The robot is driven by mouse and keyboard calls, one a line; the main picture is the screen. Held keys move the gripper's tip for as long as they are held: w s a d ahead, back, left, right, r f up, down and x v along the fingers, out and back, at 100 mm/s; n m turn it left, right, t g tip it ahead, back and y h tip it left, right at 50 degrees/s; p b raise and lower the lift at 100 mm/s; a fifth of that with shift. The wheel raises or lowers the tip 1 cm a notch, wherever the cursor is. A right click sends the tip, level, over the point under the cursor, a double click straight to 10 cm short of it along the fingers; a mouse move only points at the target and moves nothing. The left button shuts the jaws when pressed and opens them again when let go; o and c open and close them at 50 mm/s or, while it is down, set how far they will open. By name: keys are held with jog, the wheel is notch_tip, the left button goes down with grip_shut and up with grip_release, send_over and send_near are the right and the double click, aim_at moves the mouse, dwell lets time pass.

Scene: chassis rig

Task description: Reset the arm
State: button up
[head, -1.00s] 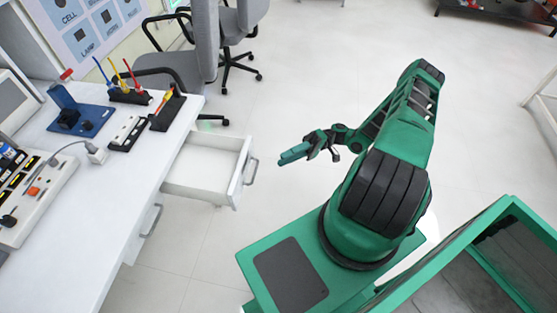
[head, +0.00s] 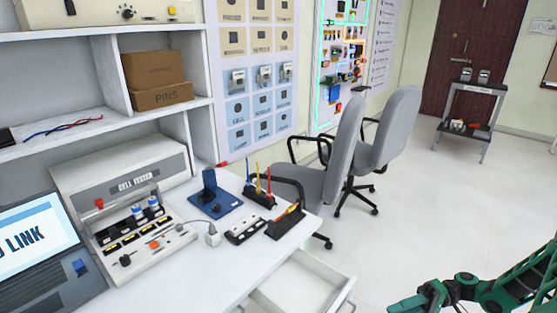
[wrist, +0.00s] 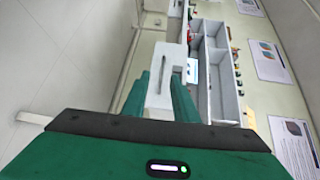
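My gripper (head: 418,301) is at the lower right of the head view, on my green and black arm (head: 510,285), to the right of the open drawer (head: 345,278). In the wrist view my two green fingers (wrist: 160,100) stand apart with nothing held between them. The drawer front, with its handle, shows beyond and between the fingers in the wrist view (wrist: 158,90). My arm's lower links are outside the head view.
The white desk (head: 225,265) carries a cell tester (head: 125,180), a laptop (head: 40,255), a blue fixture (head: 215,200) and tool holders. Grey chairs (head: 335,160) stand behind it. A small trolley (head: 468,115) is farther back. The floor between trolley and arm is clear.

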jog(key=s+d+r+m+h, duration=0.25)
jog(key=r+h, duration=0.35)
jog(key=r, duration=0.4)
jog(key=s+d+r+m+h, duration=0.25)
jog(key=r+h, duration=0.35)
jog(key=r, duration=0.4)
jog(key=s+r+m+t+h, duration=0.3)
jog(key=s+r+h, duration=0.1)
jog(key=s+r, duration=0.7)
jog(key=shift+s+d+r+t, duration=0.25)
jog(key=shift+s+r+t, duration=0.1)
jog(key=shift+s, duration=1.05)
jog(key=shift+w+f+h, duration=0.25)
jog(key=shift+w+h, duration=0.05)
jog(key=shift+w, duration=0.3)
